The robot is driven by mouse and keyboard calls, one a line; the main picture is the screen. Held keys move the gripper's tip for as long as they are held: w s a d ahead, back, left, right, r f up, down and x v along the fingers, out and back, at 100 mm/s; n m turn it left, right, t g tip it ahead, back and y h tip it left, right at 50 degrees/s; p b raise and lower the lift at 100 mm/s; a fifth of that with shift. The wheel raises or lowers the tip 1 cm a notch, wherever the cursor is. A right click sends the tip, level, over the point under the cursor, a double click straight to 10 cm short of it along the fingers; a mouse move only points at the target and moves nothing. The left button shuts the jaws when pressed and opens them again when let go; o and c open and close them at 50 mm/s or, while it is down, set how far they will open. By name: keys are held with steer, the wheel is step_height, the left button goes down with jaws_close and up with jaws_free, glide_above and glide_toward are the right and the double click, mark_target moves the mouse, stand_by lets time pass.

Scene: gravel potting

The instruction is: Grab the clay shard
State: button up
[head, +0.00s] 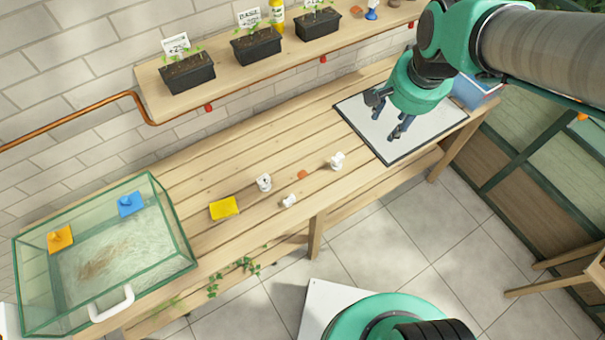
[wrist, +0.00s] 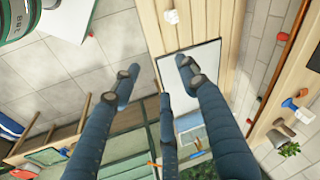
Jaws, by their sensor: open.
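A small orange-red piece that looks like the clay shard (head: 303,174) lies on the wooden bench (head: 215,170), between small white items. I cannot make it out in the wrist view. My gripper (head: 387,114) is open and empty above the white board with a dark edge (head: 372,128), to the right of the shard and well apart from it. In the wrist view my gripper (wrist: 160,82) has its fingers spread, with nothing between them but the board and floor behind.
White items (head: 264,182) (head: 289,202) (head: 337,160) stand close around the shard. A yellow square (head: 223,208) lies to the left. A glass tank (head: 180,225) stands at the left end. A shelf (head: 225,80) with black planters (head: 187,74) runs above the bench.

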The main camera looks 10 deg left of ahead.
steer(key=w+a+f+m+g, duration=0.15)
steer(key=w+a+f, duration=0.35)
steer(key=a+f, duration=0.6)
steer(key=m+g, duration=0.1)
steer(key=m, duration=0.1)
glide_above(303, 173)
step_height(303, 173, down, 15)
steer(key=shift+s+h+p, duration=0.3)
steer(key=shift+h, duration=0.1)
steer(key=shift+f, duration=0.1)
steer(key=shift+f+b, duration=0.6)
steer(key=shift+f, duration=3.6)
steer(key=shift+w+f+b, duration=0.2)
steer(key=shift+f+b, duration=0.35)
steer(key=shift+f, duration=2.05)
